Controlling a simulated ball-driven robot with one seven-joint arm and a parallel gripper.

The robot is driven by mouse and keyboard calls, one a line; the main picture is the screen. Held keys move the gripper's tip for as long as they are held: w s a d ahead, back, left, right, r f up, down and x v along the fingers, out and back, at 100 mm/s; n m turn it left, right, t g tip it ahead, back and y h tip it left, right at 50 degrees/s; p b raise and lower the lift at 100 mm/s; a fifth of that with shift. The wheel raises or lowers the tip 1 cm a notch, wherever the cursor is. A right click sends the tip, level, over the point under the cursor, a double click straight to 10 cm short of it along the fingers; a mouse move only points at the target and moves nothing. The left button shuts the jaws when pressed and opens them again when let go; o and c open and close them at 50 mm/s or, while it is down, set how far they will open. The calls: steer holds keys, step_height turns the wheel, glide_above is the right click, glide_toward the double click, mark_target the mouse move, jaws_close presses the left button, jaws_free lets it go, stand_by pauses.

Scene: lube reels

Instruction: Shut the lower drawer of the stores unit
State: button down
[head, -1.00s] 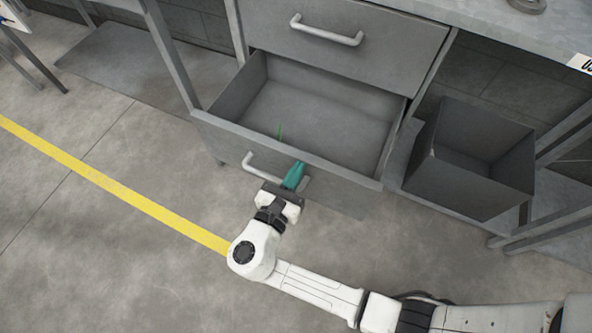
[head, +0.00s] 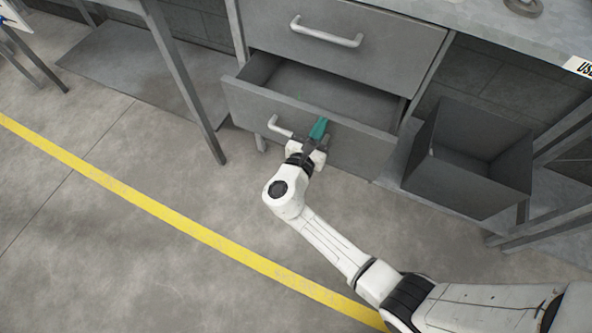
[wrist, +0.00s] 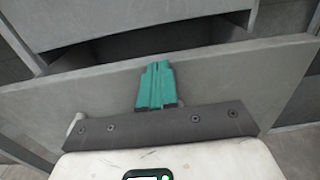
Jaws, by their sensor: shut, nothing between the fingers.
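The lower drawer (head: 364,146) of the grey stores unit stands partly open, its empty inside showing as a narrowed gap. It has a pale bar handle (head: 277,127) on its front. In the wrist view the teal fingers (wrist: 157,86) lie against or very near the drawer front (wrist: 235,78); exact contact is hard to tell. The dark gap above the drawer front shows behind it.
The upper drawer (head: 375,40) is shut, with its own bar handle (head: 326,32). A grey open bin (head: 468,180) stands on the lower shelf to the right. A table leg (head: 185,85) rises at left. The floor with a yellow line (head: 150,211) is clear.

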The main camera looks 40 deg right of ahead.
steer(key=b+x, duration=0.2)
steer(key=x, duration=0.8)
steer(key=shift+w+d+b, duration=0.2)
steer(key=shift+d+b, duration=0.1)
steer(key=shift+d, duration=0.05)
steer(key=shift+a, duration=0.1)
